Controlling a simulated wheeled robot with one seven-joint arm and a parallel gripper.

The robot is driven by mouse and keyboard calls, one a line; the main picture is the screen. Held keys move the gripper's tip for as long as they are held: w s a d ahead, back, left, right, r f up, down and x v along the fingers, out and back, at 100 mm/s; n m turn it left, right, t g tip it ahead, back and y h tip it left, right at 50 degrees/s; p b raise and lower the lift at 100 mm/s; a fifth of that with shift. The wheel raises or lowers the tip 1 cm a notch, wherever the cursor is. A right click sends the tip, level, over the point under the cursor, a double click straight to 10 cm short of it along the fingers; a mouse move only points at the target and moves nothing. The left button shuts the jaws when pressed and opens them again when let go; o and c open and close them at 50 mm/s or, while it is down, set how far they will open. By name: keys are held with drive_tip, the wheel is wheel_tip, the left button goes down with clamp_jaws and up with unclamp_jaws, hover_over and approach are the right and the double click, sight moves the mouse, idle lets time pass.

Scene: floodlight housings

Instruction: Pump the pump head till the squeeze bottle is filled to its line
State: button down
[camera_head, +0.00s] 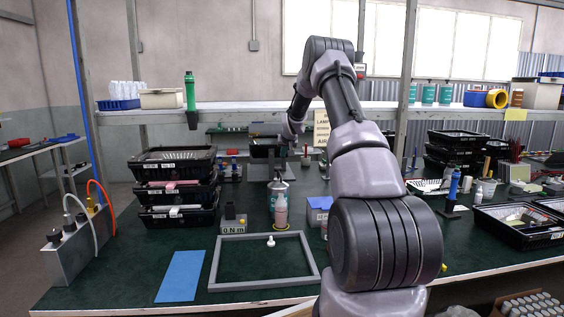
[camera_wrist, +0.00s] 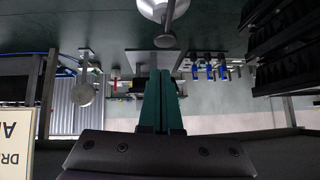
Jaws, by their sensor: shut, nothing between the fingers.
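The squeeze bottle (camera_head: 281,212) stands upright on a yellow ring on the dark green bench, with pinkish contents; its fill line is too small to make out. A silver pump container (camera_head: 278,187) stands right behind it. In the wrist view a silver round body (camera_wrist: 158,8) with a stalk-like part, likely the pump, shows at the top edge. My gripper (camera_wrist: 161,78) is shut and empty, its dark green fingers together, apart from that part in the picture. In the head view my wrist is above and behind the bottle; the fingertips are hard to make out, so contact cannot be told.
A grey frame (camera_head: 263,287) lies in front of the bottle with a small white part (camera_head: 271,241) inside. A blue mat (camera_head: 181,276) lies to its left. Stacked black trays (camera_head: 176,187) stand left of the bottle. A shelf (camera_head: 240,108) crosses behind.

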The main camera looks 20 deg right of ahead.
drive_tip(key=shift+v, duration=1.7)
